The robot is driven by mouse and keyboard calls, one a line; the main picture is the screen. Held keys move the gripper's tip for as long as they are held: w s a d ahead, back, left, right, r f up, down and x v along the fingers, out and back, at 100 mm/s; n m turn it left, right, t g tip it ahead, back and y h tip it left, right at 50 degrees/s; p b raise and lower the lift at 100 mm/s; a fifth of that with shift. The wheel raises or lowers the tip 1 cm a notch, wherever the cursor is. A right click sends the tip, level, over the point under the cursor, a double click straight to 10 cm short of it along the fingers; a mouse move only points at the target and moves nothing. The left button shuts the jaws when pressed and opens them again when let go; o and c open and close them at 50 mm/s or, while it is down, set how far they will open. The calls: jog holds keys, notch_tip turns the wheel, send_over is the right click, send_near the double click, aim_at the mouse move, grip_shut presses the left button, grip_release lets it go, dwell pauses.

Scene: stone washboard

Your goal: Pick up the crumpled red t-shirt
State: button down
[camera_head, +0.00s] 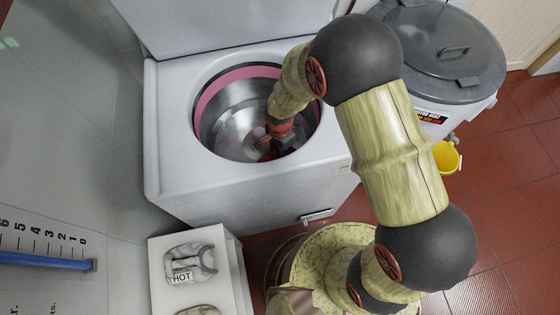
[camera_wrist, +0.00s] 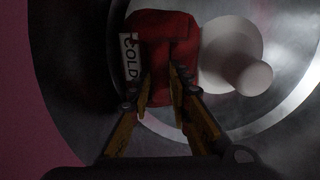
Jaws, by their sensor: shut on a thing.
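The crumpled red t-shirt (camera_wrist: 165,28) lies low in the metal drum (camera_wrist: 70,95) in the wrist view, with a white "COLD" label (camera_wrist: 129,60) on its left side. In the head view my arm reaches down into the open top of the white washing machine (camera_head: 172,150), and only a little dark red of the shirt shows below my gripper (camera_head: 270,145). In the wrist view my gripper's fingertips (camera_wrist: 160,82) are close together over the near part of the shirt, shut on its cloth. The inside of the drum is dim.
Pale rounded things (camera_wrist: 232,50) lie right of the shirt in the drum. The pink drum rim (camera_head: 212,92) surrounds my arm. A white box (camera_head: 232,270) with a grey "HOT" item (camera_head: 190,262) stands in front. A grey-lidded bin (camera_head: 440,50) and yellow bucket (camera_head: 447,157) are at right.

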jog(key=shift+r, duration=0.15)
dwell(0.7)
notch_tip(320, 180, up, 11)
jog(key=p, duration=0.4)
jog(key=w+a+r+p, duration=0.1)
jog(key=w+a+p, duration=0.3)
jog(key=w, duration=1.4)
notch_tip(320, 180, up, 20)
jog(key=p, duration=1.9)
jog(key=shift+s+a+r, duration=0.2)
jog(key=shift+s+a, duration=0.05)
jog(key=shift+f, duration=0.1)
